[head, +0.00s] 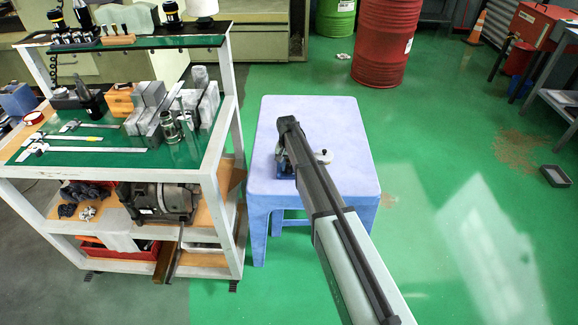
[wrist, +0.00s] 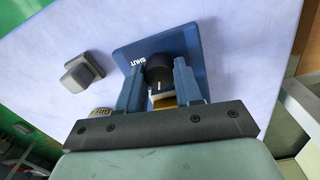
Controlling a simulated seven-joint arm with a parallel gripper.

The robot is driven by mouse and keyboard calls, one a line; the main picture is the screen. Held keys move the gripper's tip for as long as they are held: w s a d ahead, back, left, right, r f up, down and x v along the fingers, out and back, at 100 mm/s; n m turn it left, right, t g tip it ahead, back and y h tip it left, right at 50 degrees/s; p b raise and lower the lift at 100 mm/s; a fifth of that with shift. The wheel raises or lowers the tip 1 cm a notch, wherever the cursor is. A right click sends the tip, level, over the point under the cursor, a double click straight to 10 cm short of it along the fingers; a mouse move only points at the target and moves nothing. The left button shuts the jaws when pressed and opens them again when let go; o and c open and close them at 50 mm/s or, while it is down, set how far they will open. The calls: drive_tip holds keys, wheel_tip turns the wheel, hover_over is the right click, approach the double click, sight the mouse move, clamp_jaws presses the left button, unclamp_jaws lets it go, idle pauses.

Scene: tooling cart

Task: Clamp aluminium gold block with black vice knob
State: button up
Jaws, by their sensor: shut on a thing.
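The black vice knob (wrist: 158,70) is in the wrist view, over a blue plate (wrist: 197,49) marked "SHUT". My gripper (wrist: 160,78) has its two blue-grey fingers on either side of the knob and is shut on it. A small gold-coloured part (wrist: 163,99), probably the gold block, shows just below the knob between the fingers; most of it is hidden, so I cannot tell how tightly it is held. In the head view my arm covers most of the vice; a blue part (head: 285,166) shows at its left.
The vice stands on a pale blue table (head: 350,120). A round brass-coloured piece (wrist: 101,113) shows beside the left finger. A tool cart (head: 238,110) stands left of the table; a red drum (head: 385,40) is behind.

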sight(288, 166)
drive_tip(key=shift+m, duration=1)
drive_tip(key=shift+w, duration=0.1)
drive_tip(key=o, duration=1)
drive_tip(key=shift+o, duration=0.2)
wheel_tip(288, 166, up, 14)
drive_tip(key=shift+a, duration=0.25)
drive_tip(key=shift+f, duration=0.1)
